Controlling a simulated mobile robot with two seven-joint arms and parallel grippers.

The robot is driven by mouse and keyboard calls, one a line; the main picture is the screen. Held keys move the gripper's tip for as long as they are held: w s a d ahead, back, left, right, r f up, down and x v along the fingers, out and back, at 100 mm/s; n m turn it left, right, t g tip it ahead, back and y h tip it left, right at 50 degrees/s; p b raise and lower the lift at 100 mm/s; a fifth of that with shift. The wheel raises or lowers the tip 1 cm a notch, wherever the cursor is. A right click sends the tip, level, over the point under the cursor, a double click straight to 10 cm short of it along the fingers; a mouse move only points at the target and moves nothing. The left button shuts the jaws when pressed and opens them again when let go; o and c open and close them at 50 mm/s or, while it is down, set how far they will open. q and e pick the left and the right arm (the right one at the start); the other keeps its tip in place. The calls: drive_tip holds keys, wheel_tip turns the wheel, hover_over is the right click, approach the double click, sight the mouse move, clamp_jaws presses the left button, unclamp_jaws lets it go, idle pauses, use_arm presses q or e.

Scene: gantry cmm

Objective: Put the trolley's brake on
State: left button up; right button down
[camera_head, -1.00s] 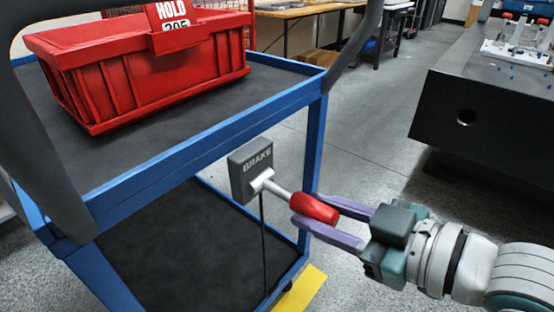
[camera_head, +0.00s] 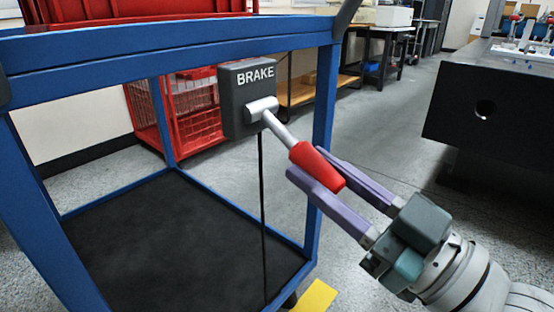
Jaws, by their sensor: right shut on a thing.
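The blue-framed trolley (camera_head: 180,38) fills the left of the view. A dark grey box marked BRAKE (camera_head: 248,92) sits below its top rail, near the right post. The brake lever (camera_head: 279,130) comes out of a light grey hub on the box and slants down to the right, ending in a red grip (camera_head: 316,167). My right gripper (camera_head: 318,172) reaches in from the lower right, with its purple fingers shut on the red grip, one on each side. A thin dark rod or cable hangs from the box. My left gripper is not in view.
The dark lower shelf (camera_head: 180,250) is empty. A yellow floor marking (camera_head: 315,297) lies by the right post. A dark block-like table (camera_head: 490,110) stands at the right, with clear grey floor between.

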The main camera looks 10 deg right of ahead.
drive_tip(key=shift+f, duration=0.15)
drive_tip(key=c, duration=0.6)
unclamp_jaws()
drive_tip(key=shift+w, duration=0.1)
drive_tip(key=p+v, duration=0.1)
drive_tip(key=v, duration=0.9)
drive_tip(key=shift+p, duration=0.35)
